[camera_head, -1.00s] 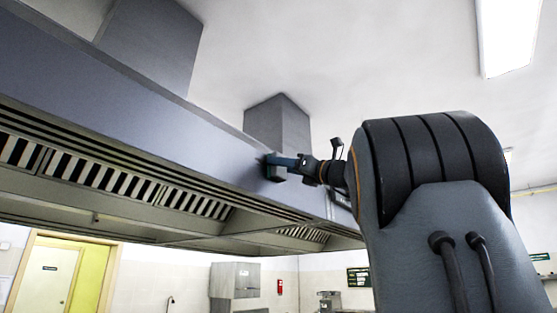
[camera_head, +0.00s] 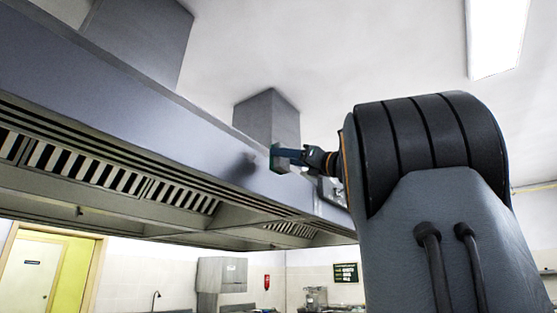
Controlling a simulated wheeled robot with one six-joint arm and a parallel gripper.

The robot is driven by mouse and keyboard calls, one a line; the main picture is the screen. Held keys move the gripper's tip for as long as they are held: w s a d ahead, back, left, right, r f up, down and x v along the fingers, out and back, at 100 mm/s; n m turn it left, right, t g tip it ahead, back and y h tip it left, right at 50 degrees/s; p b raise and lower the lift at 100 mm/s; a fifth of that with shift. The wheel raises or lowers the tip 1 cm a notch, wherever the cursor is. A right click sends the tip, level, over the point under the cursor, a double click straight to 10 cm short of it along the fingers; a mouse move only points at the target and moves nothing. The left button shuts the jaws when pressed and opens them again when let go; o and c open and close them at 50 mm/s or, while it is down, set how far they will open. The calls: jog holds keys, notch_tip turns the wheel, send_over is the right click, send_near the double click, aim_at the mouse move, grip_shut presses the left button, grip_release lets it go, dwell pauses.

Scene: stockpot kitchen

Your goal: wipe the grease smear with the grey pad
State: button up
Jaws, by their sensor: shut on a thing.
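My gripper (camera_head: 288,154) is shut on the grey pad (camera_head: 274,158), which shows as a small grey-green block seen nearly edge-on at the tips. The pad is beside the front face of the long extractor hood (camera_head: 165,125). A gap seems to lie between pad and hood, but its depth is hard to judge. A dark, blurred patch, perhaps the grease smear (camera_head: 247,164), is on the hood face just left of the pad. I cannot tell whether it is grease or the pad's shadow.
The hood runs from upper left to the centre, with slatted filters (camera_head: 100,170) below. Two ducts (camera_head: 266,118) rise from it. A ceiling lamp (camera_head: 497,35) is at upper right. Below are a door (camera_head: 30,270), a wall cabinet (camera_head: 222,275) and an extinguisher (camera_head: 267,282).

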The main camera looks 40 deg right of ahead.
jog(key=shift+s+d, duration=0.15)
jog(key=shift+s, duration=0.25)
jog(key=s, duration=0.1)
jog(key=s+d, duration=0.1)
jog(key=shift+s, duration=0.4)
dwell(0.5)
jog(key=shift+w+a+p, duration=0.15)
jog(key=shift+w+a, duration=0.25)
jog(key=shift+w, duration=0.7)
jog(key=shift+w+a+p, duration=0.2)
jog(key=shift+w+a, duration=0.2)
jog(key=shift+w, duration=0.7)
jog(key=shift+w+a+p, duration=0.15)
jog(key=shift+w+a, duration=0.25)
jog(key=shift+w, duration=0.7)
jog(key=shift+w+a, duration=0.3)
jog(key=shift+w, duration=0.65)
